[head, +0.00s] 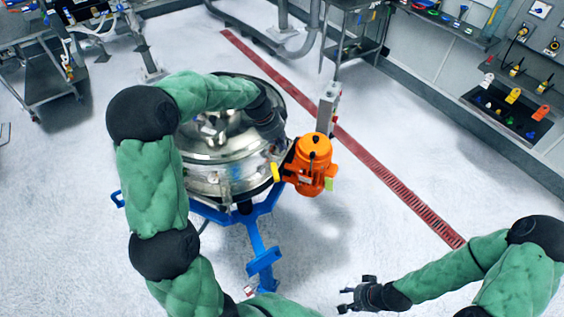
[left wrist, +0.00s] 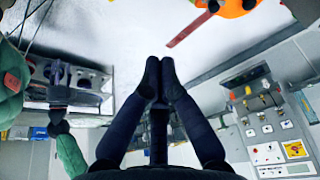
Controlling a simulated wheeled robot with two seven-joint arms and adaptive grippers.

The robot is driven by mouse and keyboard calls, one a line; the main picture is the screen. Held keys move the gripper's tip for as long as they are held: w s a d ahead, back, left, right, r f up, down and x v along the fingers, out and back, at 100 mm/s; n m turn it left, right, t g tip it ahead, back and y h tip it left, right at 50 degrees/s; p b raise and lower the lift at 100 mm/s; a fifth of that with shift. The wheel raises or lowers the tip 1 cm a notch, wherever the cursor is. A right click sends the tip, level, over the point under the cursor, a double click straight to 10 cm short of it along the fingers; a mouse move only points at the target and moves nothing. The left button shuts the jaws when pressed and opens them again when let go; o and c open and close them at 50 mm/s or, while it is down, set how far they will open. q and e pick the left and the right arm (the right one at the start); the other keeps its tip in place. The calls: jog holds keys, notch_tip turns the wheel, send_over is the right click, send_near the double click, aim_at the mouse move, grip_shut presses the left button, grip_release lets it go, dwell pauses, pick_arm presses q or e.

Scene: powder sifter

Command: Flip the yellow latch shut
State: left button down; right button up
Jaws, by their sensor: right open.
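The powder sifter (head: 222,160) is a round, shiny steel drum on a blue stand. A small yellow piece (head: 275,172), which looks like the latch, sits at the drum's right side, left of the orange motor (head: 314,165). A second yellow-green piece (head: 329,184) is on the motor's right. My left gripper (head: 281,146) reaches over the drum, just above the first yellow piece; contact cannot be told. In the left wrist view its fingers (left wrist: 160,68) meet at the tips with nothing between them. My right gripper (head: 352,293) is open and empty, low over the floor.
The blue stand (head: 262,258) spreads its legs below the drum. A grey post (head: 328,105) stands behind the motor. A red floor strip (head: 385,180) runs diagonally past. A wall panel (head: 510,110) is at the right. The floor between the sifter and my right gripper is clear.

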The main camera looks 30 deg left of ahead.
aim_at(273, 166)
pick_arm(q)
notch_tip(273, 166, down, 11)
jog(key=p, duration=0.1)
jog(key=shift+p, duration=0.3)
dwell(0.4)
jog(key=shift+s+a+m+b, duration=0.25)
jog(key=shift+s+m+b, duration=0.15)
jog(key=shift+b, duration=0.2)
